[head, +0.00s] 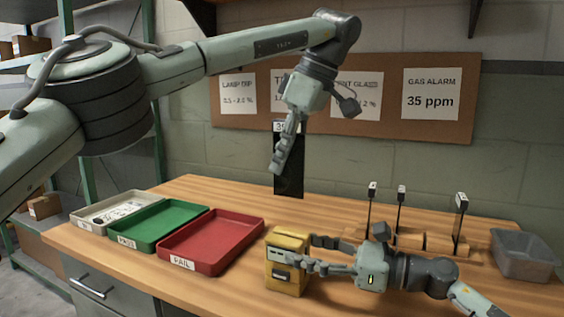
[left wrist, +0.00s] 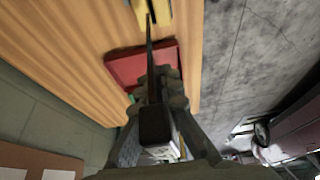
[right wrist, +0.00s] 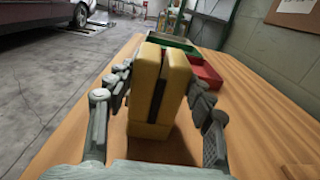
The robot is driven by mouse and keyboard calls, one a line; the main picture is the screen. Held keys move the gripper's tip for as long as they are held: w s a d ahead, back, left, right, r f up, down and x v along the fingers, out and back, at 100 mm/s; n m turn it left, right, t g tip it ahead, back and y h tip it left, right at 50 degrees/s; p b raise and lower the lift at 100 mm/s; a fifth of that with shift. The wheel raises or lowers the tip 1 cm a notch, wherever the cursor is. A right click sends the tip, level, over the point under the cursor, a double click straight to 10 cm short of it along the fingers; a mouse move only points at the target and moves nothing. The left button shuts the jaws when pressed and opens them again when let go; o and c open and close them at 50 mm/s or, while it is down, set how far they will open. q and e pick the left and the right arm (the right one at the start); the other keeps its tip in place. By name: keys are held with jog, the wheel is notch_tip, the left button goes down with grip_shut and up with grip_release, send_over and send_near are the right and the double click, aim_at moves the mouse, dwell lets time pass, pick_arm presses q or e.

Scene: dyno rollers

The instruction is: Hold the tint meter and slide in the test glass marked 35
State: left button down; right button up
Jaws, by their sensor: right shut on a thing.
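The yellow tint meter (head: 287,262) stands upright on the bench, its dark slot visible in the right wrist view (right wrist: 158,85). My right gripper (head: 318,255) is shut on it, one finger on each side. My left gripper (head: 280,162) is shut on a dark upright test glass (head: 290,185), above and behind the meter and apart from it. The glass's white top tag shows a 3; the rest of the number is partly hidden. In the left wrist view the glass (left wrist: 150,45) appears edge-on between the fingers, with the meter (left wrist: 164,12) beyond.
A red FAIL tray (head: 212,243), a green PASS tray (head: 152,222) and a beige tray (head: 96,205) lie left of the meter. A wooden rack (head: 440,243) with several tagged glasses and a grey bin (head: 524,256) stand at the right. A notice board (head: 440,130) hangs behind.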

aim_at(282, 193)
pick_arm(q)
jog(key=shift+f, duration=3.3)
jog(key=shift+f, duration=0.6)
jog(key=shift+f, duration=0.7)
jog(key=shift+f, duration=0.3)
jog(key=shift+f, duration=1.1)
jog(key=shift+f, duration=0.3)
